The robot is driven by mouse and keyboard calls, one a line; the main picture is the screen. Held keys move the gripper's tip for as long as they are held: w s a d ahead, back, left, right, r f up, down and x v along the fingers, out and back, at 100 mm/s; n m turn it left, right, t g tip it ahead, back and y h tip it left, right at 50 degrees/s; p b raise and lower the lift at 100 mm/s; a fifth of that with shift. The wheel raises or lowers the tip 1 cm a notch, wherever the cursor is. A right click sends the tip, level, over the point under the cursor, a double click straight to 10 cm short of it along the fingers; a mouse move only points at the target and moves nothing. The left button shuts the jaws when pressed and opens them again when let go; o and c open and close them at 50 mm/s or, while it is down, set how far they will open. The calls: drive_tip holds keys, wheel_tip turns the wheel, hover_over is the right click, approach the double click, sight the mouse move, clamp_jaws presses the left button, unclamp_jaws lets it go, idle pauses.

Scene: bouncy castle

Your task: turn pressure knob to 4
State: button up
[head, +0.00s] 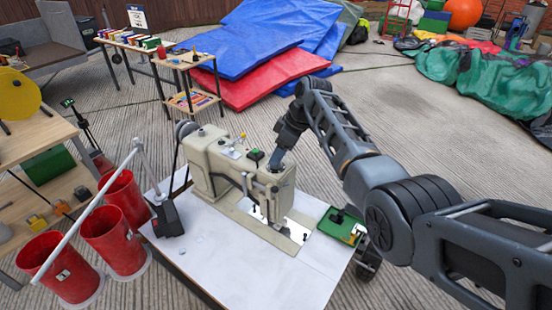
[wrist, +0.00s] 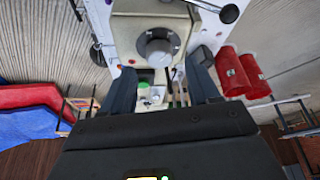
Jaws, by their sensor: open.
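A beige sewing machine (head: 220,165) stands on a white table top. In the wrist view, a round grey knob (wrist: 158,48) on a darker round plate sits on the machine's beige body (wrist: 125,30); I take it for the pressure knob. Its numbers and pointer are too small to read. My gripper (wrist: 162,70) is open, with one dark finger on each side of the knob's line and a gap between them. Whether a finger touches the knob, I cannot tell. In the head view my gripper (head: 279,160) is over the machine's right end and hides the knob.
The white table top (head: 275,280) is mostly bare. Red buckets (head: 110,237) stand at its left, and a green tray (head: 342,226) is at its right edge. A small green-topped part (head: 256,155) rises from the machine close to my gripper.

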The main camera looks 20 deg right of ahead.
drive_tip(key=shift+x, duration=1.55)
drive_tip(key=c, duration=1)
